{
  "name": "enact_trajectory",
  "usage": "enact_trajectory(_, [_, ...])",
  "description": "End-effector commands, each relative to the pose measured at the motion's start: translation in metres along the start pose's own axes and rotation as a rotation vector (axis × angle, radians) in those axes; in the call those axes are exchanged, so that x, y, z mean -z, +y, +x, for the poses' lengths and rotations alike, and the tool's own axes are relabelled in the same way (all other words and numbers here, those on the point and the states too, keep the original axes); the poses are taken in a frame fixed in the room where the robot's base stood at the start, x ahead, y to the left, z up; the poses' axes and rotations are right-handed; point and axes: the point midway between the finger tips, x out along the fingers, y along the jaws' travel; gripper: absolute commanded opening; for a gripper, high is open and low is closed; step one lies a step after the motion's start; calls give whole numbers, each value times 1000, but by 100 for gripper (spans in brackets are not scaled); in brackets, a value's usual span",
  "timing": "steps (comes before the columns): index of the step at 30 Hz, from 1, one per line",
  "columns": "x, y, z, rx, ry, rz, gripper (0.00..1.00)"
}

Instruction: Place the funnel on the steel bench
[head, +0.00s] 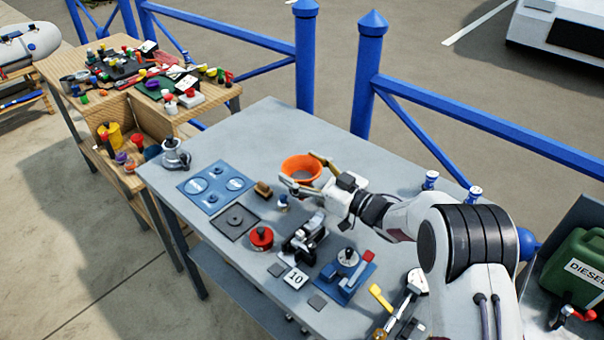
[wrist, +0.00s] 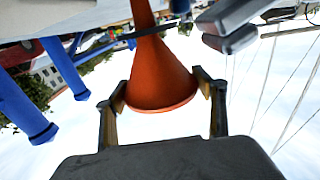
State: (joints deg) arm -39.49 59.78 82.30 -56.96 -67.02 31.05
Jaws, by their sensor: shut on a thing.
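The orange funnel (head: 301,166) is between the fingers of my gripper (head: 303,170), over the far middle part of the grey steel bench (head: 262,130). Its wide mouth faces up in the head view. In the wrist view the funnel (wrist: 160,72) is gripped near its wide rim by my gripper (wrist: 163,92), one finger on each side. Its spout points toward the top of that picture, where the end is cut off. The spout is hidden in the head view, and I cannot tell whether it touches the bench.
A blue panel (head: 216,187), dark square tray (head: 236,222), red round item (head: 262,239) and black device (head: 303,238) stand left and nearer on the bench. A blue-based fixture (head: 346,275) is at the front. The far bench top is mostly clear. Blue railing (head: 362,75) runs behind.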

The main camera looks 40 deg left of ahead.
Motion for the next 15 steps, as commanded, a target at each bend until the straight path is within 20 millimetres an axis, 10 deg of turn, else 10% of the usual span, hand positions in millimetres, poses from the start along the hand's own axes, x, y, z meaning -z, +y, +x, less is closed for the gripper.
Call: enact_trajectory(15, [68,0,0,0,1,-2,44])
